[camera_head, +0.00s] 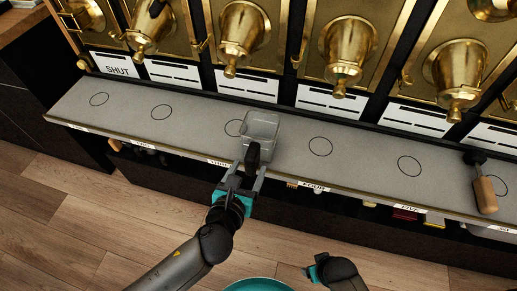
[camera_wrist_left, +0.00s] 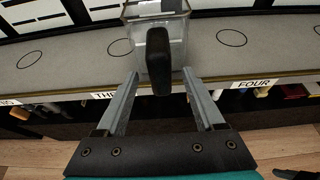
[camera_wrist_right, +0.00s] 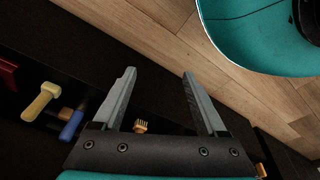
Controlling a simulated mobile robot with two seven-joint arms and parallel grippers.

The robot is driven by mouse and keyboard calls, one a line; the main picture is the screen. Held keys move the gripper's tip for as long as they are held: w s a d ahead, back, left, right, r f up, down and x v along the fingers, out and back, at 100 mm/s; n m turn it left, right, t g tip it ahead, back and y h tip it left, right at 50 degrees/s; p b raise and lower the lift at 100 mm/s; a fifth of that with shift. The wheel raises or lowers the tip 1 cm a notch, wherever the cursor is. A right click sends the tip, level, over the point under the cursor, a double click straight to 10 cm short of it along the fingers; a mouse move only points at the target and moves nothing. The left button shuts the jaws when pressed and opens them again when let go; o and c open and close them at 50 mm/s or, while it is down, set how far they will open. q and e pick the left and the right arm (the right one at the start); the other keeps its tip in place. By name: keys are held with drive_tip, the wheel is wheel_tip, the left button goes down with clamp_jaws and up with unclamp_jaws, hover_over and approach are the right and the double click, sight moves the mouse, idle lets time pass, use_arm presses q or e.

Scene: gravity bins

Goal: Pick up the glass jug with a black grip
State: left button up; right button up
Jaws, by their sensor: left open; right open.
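The glass jug (camera_head: 262,127) is clear and boxy and stands on the grey shelf beside a drawn circle. Its black grip (camera_head: 253,156) faces me. My left gripper (camera_head: 254,172) is open, with one finger on each side of the grip. In the left wrist view the grip (camera_wrist_left: 158,62) shows between the fingertips (camera_wrist_left: 160,76), with a gap on both sides; whether it is fully between them in depth is hard to tell. My right gripper (camera_head: 308,272) is low, away from the shelf. In its wrist view it is open and empty (camera_wrist_right: 158,75).
Brass gravity bins (camera_head: 244,32) with spouts hang above the grey shelf (camera_head: 370,165). A wooden-handled tool (camera_head: 484,190) lies at the shelf's right. Brushes and other tools, such as a blue-handled one (camera_wrist_right: 73,124), sit below the shelf edge.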

use_arm(q)
drive_tip(key=shift+b+x, duration=0.35)
drive_tip(key=shift+x, duration=0.5)
drive_tip(key=shift+b+x, duration=0.4)
drive_tip(key=shift+x, duration=0.6)
use_arm(e)
drive_tip(key=shift+w+a+r, duration=0.2)
drive_tip(key=shift+w+r, duration=0.05)
drive_tip(key=shift+r, duration=0.3)
drive_tip(key=shift+w+a+r, duration=0.2)
drive_tip(key=shift+a+r, duration=0.05)
drive_tip(key=shift+r, duration=0.3)
drive_tip(key=shift+w+a+r, duration=0.2)
drive_tip(key=shift+w+r, duration=0.05)
drive_tip(key=shift+r, duration=0.3)
use_arm(q)
drive_tip(key=shift+r, duration=0.15)
clamp_jaws()
